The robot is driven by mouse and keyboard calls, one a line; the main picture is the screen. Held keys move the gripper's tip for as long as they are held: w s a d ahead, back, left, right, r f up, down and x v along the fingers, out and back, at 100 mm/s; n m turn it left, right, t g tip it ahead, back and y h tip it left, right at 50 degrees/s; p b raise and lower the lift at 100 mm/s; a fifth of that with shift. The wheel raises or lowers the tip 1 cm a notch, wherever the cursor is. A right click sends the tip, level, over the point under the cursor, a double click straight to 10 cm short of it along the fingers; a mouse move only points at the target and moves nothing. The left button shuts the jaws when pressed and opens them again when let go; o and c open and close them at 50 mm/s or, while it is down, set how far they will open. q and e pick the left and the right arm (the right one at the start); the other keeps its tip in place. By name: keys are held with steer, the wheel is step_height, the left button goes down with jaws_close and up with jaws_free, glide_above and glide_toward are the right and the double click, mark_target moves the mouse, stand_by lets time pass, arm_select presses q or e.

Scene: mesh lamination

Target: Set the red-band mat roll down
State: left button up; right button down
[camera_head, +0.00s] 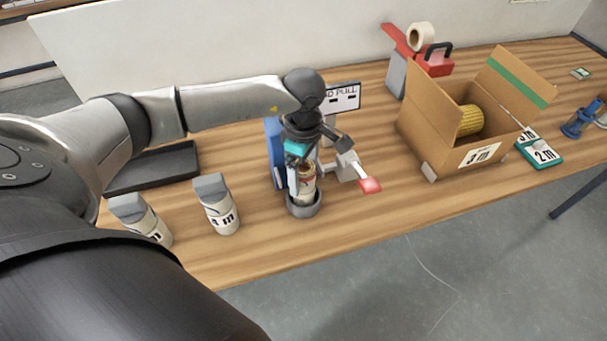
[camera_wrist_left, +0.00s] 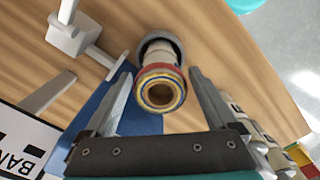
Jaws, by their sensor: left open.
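The red-band mat roll (camera_wrist_left: 161,88) stands on end in a grey round cup (camera_head: 303,208); in the wrist view its open end, with red and yellow bands, faces the camera. The roll also shows, partly covered, in the head view (camera_head: 308,186). My left gripper (camera_head: 303,180) is over the roll and points down. In the wrist view its fingers are spread, one on each side of the roll, with visible gaps. My right gripper is not in view.
A blue stand (camera_head: 273,150) and a grey lever with a red end (camera_head: 370,185) are close to the roll. An open cardboard box (camera_head: 430,128) holds a yellow roll (camera_head: 470,121).

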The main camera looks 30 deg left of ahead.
arm_select(q)
step_height(320, 180, up, 10)
steer(key=shift+r, duration=0.2)
